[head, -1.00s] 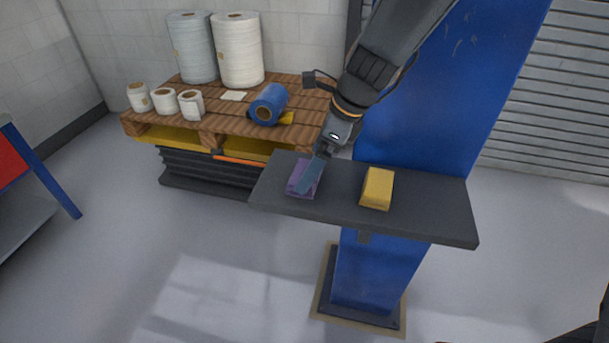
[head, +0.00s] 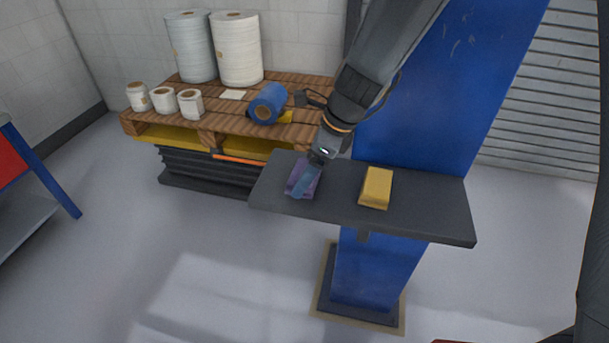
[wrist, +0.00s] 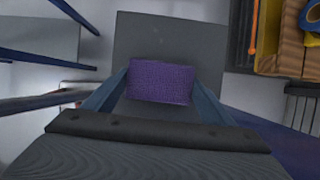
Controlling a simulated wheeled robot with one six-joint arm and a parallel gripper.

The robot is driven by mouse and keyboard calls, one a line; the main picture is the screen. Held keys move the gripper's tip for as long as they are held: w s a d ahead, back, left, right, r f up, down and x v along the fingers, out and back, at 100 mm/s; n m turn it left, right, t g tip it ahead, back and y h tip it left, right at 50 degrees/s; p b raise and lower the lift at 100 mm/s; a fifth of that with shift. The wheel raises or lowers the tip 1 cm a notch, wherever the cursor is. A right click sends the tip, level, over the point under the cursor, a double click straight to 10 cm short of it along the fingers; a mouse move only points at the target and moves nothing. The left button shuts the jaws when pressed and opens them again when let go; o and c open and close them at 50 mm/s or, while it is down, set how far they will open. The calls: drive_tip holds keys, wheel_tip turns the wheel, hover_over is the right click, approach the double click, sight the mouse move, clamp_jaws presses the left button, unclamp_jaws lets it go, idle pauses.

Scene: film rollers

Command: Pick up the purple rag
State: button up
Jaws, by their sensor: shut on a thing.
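The purple rag (head: 297,183) is a small folded block at the left end of the dark grey shelf (head: 420,222). In the wrist view the rag (wrist: 160,82) sits between the two blue fingers of my gripper (wrist: 160,88), with a finger against each side. My gripper (head: 304,182) reaches down to it from the upper right in the head view and is shut on it. The gripper hides part of the rag there. I cannot tell whether the rag is clear of the shelf surface.
A yellow block (head: 377,188) lies on the shelf to the right of the rag. A blue column (head: 440,90) rises behind the shelf. A wooden pallet (head: 200,120) at the back left holds white rolls (head: 237,50) and a blue roll (head: 268,103).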

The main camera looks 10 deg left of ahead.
wheel_tip(320, 180, up, 10)
drive_tip(key=shift+b, duration=0.35)
drive_tip(key=o, duration=0.5)
drive_tip(key=c, duration=0.4)
